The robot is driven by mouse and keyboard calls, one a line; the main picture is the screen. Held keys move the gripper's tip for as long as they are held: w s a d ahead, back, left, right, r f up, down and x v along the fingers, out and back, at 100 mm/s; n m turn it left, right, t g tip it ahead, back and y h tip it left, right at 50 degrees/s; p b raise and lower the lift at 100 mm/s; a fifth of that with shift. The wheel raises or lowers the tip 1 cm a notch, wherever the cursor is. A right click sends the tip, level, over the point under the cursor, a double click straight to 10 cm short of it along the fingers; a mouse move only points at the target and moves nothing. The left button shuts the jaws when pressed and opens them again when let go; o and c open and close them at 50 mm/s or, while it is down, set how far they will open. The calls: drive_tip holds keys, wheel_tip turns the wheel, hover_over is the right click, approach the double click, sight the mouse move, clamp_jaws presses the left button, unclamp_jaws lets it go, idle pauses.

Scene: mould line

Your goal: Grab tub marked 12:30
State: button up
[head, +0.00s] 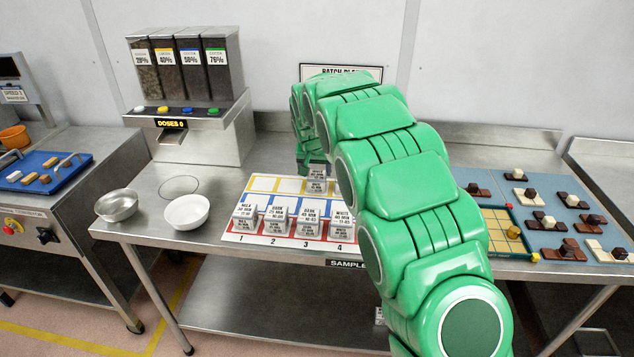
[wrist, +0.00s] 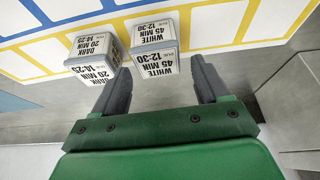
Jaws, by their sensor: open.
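In the wrist view the tub marked 12:30 (wrist: 156,44), a white and grey block lettered WHITE 45 MIN, stands on the marked board. My gripper (wrist: 160,68) is open, with one finger on each side of the near part of this tub and gaps visible. A tub marked 14:25 (wrist: 95,58), lettered DARK 20 MIN, stands close on its left, near the left finger. In the head view my green arm reaches over the board and hides part of it. A tub (head: 317,182) shows just below my gripper (head: 312,168); its lettering is too small to read there.
Several tubs stand in the board's (head: 262,184) numbered front row. A white bowl (head: 187,212), a metal bowl (head: 117,205) and a dispenser (head: 190,95) stand to the left. Chocolate pieces lie on a blue mat (head: 560,215) at right.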

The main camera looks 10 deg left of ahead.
sight(317, 173)
drive_tip(key=shift+x, duration=2.9)
drive_tip(key=shift+d, duration=0.15)
drive_tip(key=c, duration=0.8)
drive_tip(key=shift+r, duration=0.1)
drive_tip(key=shift+r, duration=1.45)
drive_tip(key=shift+s+d+r, duration=0.1)
drive_tip(key=shift+s+r, duration=0.35)
drive_tip(key=shift+r, duration=0.15)
drive_tip(key=s+d+r, duration=0.4)
drive_tip(key=s+r, duration=0.5)
drive_tip(key=s, duration=0.3)
wheel_tip(317, 173, up, 7)
drive_tip(key=shift+s, duration=0.3)
drive_tip(key=shift+f, duration=0.1)
